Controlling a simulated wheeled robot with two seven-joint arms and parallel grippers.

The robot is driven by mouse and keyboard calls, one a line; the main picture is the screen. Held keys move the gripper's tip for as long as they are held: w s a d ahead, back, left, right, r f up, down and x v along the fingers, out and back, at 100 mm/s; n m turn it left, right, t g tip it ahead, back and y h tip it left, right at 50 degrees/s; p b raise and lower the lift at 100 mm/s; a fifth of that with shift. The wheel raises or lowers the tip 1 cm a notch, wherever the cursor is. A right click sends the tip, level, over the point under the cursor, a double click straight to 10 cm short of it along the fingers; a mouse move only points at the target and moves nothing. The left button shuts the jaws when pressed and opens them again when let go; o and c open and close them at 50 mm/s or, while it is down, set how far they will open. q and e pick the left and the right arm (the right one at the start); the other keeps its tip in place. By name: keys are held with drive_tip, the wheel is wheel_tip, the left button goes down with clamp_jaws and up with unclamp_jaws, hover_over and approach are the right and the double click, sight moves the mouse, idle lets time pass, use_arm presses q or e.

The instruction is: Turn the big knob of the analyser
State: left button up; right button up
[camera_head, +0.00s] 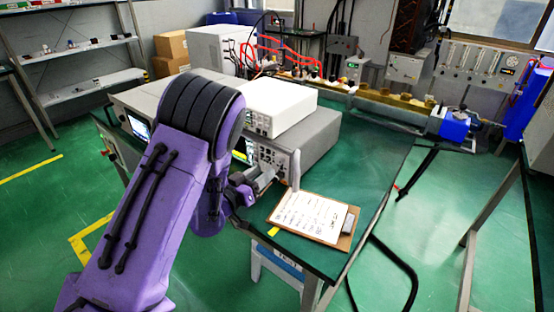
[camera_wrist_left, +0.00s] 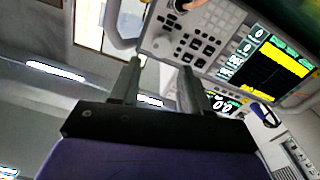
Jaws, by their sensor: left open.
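The analyser (camera_head: 312,141) is a wide grey instrument on the green bench, with its front facing me. In the left wrist view its front panel (camera_wrist_left: 160,42) shows keys and a yellow and black screen (camera_wrist_left: 275,68). A dark, round part that may be the big knob (camera_wrist_left: 187,4) is cut off by the top edge of that view. In the head view I cannot make the knob out behind my arm and gripper. My left gripper (camera_head: 266,181) is in front of the panel. Its two fingers (camera_wrist_left: 161,67) are apart, with nothing between them.
A white instrument (camera_head: 278,106) stands on the analyser. A clipboard (camera_head: 309,217) with paper lies on the bench close to the gripper's right. A grey handle (camera_wrist_left: 116,22) sticks out at the panel's side. The bench (camera_head: 370,165) is clear to the right.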

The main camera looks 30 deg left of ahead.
sight(278, 161)
use_arm(q)
drive_tip(key=w, duration=0.3)
drive_tip(key=w+p, duration=0.1)
drive_tip(key=w, duration=0.2)
drive_tip(key=shift+w+d+f, duration=0.15)
drive_tip(key=shift+w, duration=0.25)
drive_tip(key=c, duration=0.8)
drive_tip(key=shift+o, duration=0.2)
drive_tip(key=m+b, duration=0.2)
drive_tip(key=shift+f+m, duration=0.3)
drive_tip(key=shift+m, duration=0.1)
drive_tip(key=shift+d+r+m+b, duration=0.1)
drive_tip(key=shift+r+m+b, duration=0.05)
drive_tip(key=shift+m+b, duration=0.25)
drive_tip(key=shift+r, duration=0.15)
drive_tip(key=o, duration=0.8)
drive_tip(key=shift+c, duration=0.2)
